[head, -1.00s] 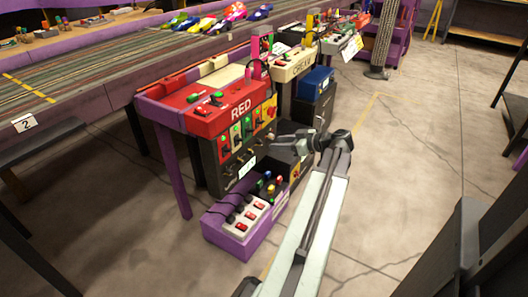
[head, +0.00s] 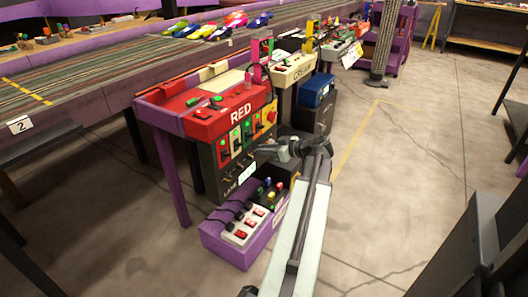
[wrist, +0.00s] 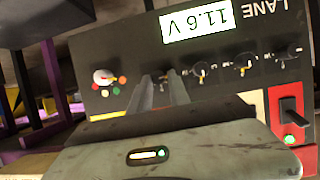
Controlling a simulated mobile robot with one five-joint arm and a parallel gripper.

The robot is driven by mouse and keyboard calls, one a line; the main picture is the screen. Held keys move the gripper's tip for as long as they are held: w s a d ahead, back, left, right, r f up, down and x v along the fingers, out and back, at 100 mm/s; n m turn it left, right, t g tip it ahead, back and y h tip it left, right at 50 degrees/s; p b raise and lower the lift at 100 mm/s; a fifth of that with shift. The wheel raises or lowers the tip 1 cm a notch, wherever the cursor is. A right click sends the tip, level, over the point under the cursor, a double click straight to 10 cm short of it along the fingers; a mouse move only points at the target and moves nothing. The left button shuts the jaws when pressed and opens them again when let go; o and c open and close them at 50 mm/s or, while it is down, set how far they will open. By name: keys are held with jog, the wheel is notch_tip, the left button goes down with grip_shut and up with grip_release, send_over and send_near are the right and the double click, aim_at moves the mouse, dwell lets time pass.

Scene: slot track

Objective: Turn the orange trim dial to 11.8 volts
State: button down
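The dark lane panel (head: 232,183) stands below the red console. In the wrist view the panel (wrist: 135,48) is upside down, and its display (wrist: 196,21) reads 11.6 V. A row of small dark dials with pale orange marks, one of them a dial (wrist: 200,70), runs across it. My gripper (wrist: 165,78) has its two fingers pointing at the panel, a narrow gap between them, with a small dark dial at their tips. I cannot tell whether they touch it. Which dial is the orange trim one is unclear. In the head view my gripper (head: 262,149) is close to the panel front.
A pale knob (wrist: 104,77) with coloured dots sits left of the fingers in the wrist view. A switch (wrist: 291,112) is at the lower right. A purple box (head: 236,254) with a white power strip (head: 244,226) stands below the panel. Open floor lies to the right.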

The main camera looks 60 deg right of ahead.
jog(key=shift+w+d+f+m+t+y+b, duration=0.1)
jog(key=shift+d+m+y+b, duration=0.1)
jog(key=shift+m+y+b, duration=0.5)
jog(key=shift+d+m+t+y+b, duration=0.1)
jog(key=shift+d+m+y+b, duration=0.15)
jog(key=shift+m+y, duration=0.7)
jog(key=shift+w+d+f+m+t+y+b, duration=0.15)
jog(key=shift+m+y+b, duration=0.4)
jog(key=shift+m, duration=0.6)
jog(key=shift+s+r, duration=0.1)
jog(key=shift+r, duration=0.05)
jog(key=c, duration=1.4)
grip_release()
jog(key=shift+o, duration=0.4)
jog(key=shift+s, duration=0.15)
jog(key=p+v, duration=0.2)
jog(key=v, duration=0.5)
jog(key=shift+s, duration=0.25)
